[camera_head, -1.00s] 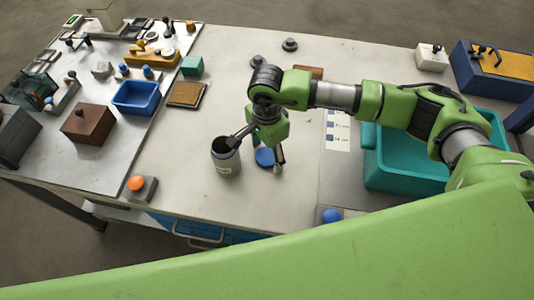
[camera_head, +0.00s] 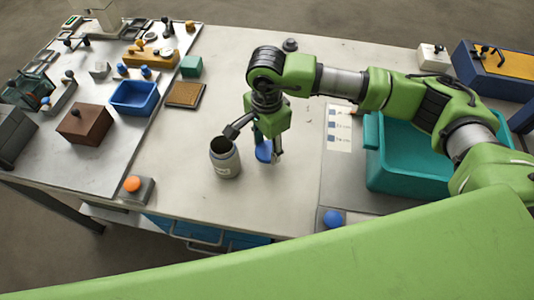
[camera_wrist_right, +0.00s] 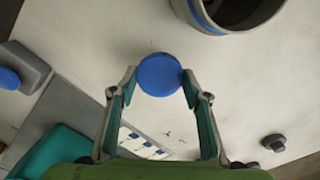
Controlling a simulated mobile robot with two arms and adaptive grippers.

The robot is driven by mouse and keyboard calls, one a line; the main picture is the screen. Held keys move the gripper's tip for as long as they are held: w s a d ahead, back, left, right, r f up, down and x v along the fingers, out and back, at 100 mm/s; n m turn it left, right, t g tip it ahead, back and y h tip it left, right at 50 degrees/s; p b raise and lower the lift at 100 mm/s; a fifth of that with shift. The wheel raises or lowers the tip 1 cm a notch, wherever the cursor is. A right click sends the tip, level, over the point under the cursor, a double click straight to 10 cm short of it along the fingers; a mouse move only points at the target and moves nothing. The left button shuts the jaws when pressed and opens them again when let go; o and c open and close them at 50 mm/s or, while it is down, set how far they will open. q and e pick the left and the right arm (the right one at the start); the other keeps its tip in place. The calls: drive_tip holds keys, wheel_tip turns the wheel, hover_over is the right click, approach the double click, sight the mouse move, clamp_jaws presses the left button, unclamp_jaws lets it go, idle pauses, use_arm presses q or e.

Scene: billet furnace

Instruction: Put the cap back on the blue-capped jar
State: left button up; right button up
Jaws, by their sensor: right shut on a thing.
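The jar (camera_head: 225,160) is a grey open-topped container with a pale label, standing upright on the light table. Its dark open mouth and blue band (camera_wrist_right: 208,20) show at the top of the right wrist view. The round blue cap (camera_head: 264,151) is just right of the jar in the head view, apart from it. My right gripper (camera_head: 255,144) is shut on the cap, one fingertip on each side, as the right wrist view shows with the cap (camera_wrist_right: 159,75). Part of the cap is hidden by the gripper in the head view. My left gripper is not in view.
A teal bin (camera_head: 374,165) stands to the right, beside a printed sheet (camera_head: 339,128). An orange button box (camera_head: 133,186) and a blue button (camera_head: 333,218) are near the front edge. A blue tray (camera_head: 134,97) and a brown box (camera_head: 85,124) stand left.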

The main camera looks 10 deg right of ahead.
use_arm(q)
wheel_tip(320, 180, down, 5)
drive_tip(key=b, duration=0.4)
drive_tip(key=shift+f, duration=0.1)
use_arm(e)
drive_tip(key=s+a+r, duration=0.2)
drive_tip(key=s+r, duration=0.3)
drive_tip(key=s, duration=0.1)
drive_tip(key=s+a+r, duration=0.3)
drive_tip(key=s+r, duration=0.1)
drive_tip(key=s, duration=0.3)
drive_tip(key=shift+a+r, duration=0.3)
drive_tip(key=shift+r, duration=0.1)
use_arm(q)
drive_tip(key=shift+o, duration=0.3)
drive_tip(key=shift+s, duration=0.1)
use_arm(e)
drive_tip(key=shift+w, duration=0.1)
